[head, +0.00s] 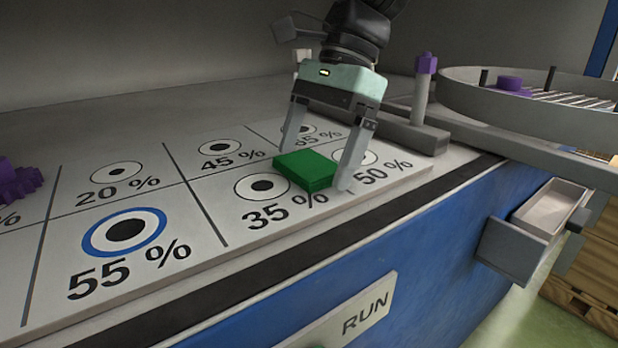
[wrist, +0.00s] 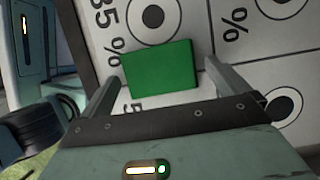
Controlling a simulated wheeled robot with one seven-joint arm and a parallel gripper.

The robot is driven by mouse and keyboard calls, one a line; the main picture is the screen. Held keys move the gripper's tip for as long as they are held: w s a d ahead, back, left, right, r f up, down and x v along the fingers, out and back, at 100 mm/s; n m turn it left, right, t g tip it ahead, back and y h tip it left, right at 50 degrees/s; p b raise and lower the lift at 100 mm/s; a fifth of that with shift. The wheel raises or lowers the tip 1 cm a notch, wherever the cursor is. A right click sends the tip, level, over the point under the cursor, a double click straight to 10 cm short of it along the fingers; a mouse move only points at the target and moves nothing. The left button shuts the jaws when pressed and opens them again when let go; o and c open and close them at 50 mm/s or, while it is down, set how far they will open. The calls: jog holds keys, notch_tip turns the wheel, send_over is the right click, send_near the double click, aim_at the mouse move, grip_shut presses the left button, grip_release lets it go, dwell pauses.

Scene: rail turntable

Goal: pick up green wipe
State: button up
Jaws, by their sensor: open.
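The green wipe (head: 307,169) is a flat green rectangular block on the white marked board, between the 35 % and 50 % circles. In the wrist view the green wipe (wrist: 160,68) lies ahead of and between the two fingers. My gripper (head: 318,168) is open, pointing down over the board, with one finger on each side of the wipe. In the wrist view my gripper (wrist: 163,75) shows both fingers apart, and I cannot tell if either touches the wipe.
The board (head: 190,165) carries several percent-marked circles. A purple gear-like piece (head: 18,183) sits at the left. A grey post with a purple top (head: 424,90) and a round turntable (head: 530,115) stand to the right. A RUN plate (head: 345,318) and an open metal tray (head: 552,208) are at the front.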

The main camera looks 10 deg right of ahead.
aim_at(315, 160)
jog(key=c, duration=1)
jog(key=shift+o, duration=0.2)
jog(key=shift+r, duration=0.1)
notch_tip(315, 160, up, 10)
jog(key=p, duration=0.5)
jog(key=shift+o, duration=0.7)
